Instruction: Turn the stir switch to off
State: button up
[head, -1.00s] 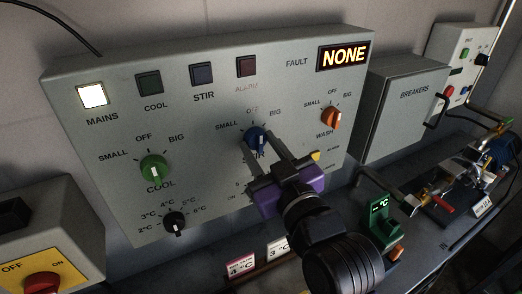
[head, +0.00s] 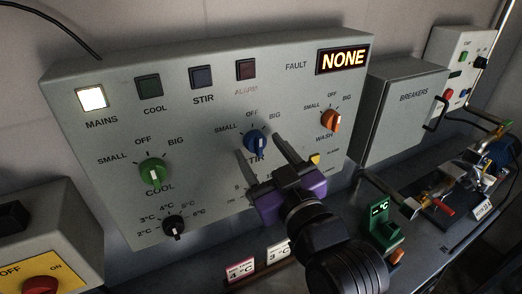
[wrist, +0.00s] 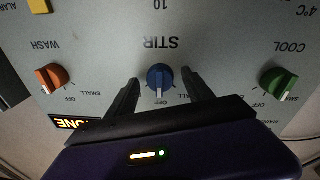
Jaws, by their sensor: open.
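The blue stir switch (head: 256,142) is on the grey control panel, under its SMALL, OFF and BIG marks. In the wrist view the stir switch (wrist: 159,77) shows upside down, and its white line points down towards the OFF mark. My gripper (head: 259,146) is open in front of the switch, with one finger on each side in the picture. The fingers look apart from the knob, and the jaws are empty. In the wrist view my gripper (wrist: 161,80) also straddles the knob with a gap on both sides. My fingers partly hide the lettering below the switch.
The green cool switch (head: 152,171) is to the left and the orange wash switch (head: 330,120) to the right. The stir lamp (head: 202,77) is dark; the mains lamp (head: 92,97) is lit. The fault display (head: 343,58) reads NONE. Small cards (head: 241,271) stand below the panel.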

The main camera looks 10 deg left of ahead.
jog(key=b+v, duration=0.1)
jog(key=v, duration=0.6)
dwell(0.3)
jog(key=s+d+r+m+t+h, duration=0.1)
jog(key=s+d+r+m+t, duration=0.15)
jog(key=d, duration=0.25)
jog(key=s+d+f+m+t+h, duration=0.2)
jog(key=s+d+f+m+h, duration=0.3)
jog(key=s+d+f, duration=0.55)
jog(key=s+d+f+g+h, duration=0.1)
jog(key=s+d+f+g, duration=0.2)
jog(key=s+f, duration=0.3)
jog(key=s+d+f+m+g+h, duration=0.1)
jog(key=s+f, duration=0.6)
jog(key=s, duration=0.7)
jog(key=shift+s+d+f+g+h, duration=0.25)
jog(key=shift+d+f+g+h, duration=0.1)
jog(key=shift+d+g+h, duration=0.55)
